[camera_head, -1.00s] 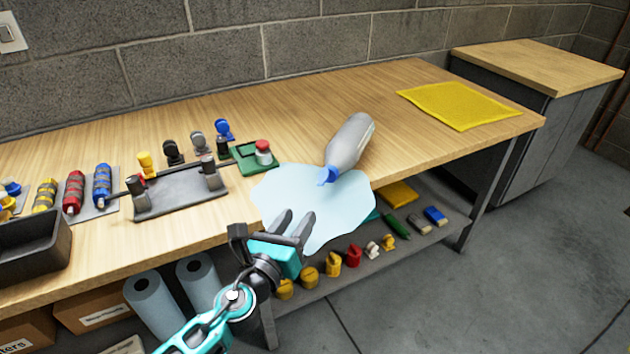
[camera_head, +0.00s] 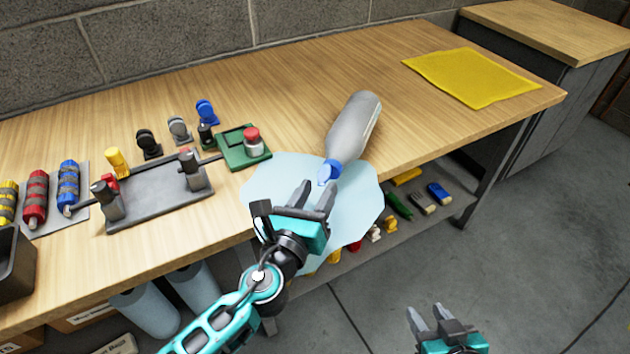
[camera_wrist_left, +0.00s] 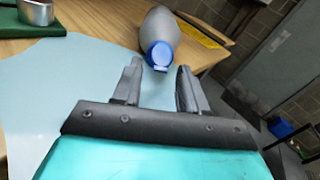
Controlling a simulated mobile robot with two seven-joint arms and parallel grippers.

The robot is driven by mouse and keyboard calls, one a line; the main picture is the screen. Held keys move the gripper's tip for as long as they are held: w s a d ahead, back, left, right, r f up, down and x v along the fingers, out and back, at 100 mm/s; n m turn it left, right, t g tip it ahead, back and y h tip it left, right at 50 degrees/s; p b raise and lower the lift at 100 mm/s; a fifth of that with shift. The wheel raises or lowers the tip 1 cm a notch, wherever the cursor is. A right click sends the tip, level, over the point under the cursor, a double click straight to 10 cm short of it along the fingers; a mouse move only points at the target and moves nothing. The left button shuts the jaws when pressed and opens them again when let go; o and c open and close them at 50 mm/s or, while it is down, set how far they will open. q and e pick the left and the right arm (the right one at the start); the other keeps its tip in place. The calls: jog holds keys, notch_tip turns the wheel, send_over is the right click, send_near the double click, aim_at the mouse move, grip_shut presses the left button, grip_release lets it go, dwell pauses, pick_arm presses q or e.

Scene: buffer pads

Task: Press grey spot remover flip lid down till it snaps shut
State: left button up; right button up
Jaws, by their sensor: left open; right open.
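The grey spot remover bottle (camera_head: 354,124) lies on its side on the wooden bench, its blue cap end (camera_head: 329,171) on the light blue cloth and pointing toward me. In the left wrist view the blue cap (camera_wrist_left: 160,54) faces the camera, beyond the fingertips. Whether its flip lid is open is hard to tell. My left gripper (camera_head: 316,192) is open and empty, just short of the cap and apart from it. It also shows in the left wrist view (camera_wrist_left: 159,78). My right gripper (camera_head: 427,318) is open and empty, low in front of the bench, over the floor.
A light blue cloth (camera_head: 270,185) hangs over the bench's front edge. A yellow cloth (camera_head: 470,77) lies at the right. A grey rack (camera_head: 155,197), a green base with a red-topped part (camera_head: 243,147) and several coloured tools stand left.

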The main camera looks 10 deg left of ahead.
pick_arm(q)
jog(key=shift+d, duration=0.1)
grip_shut()
dwell(0.4)
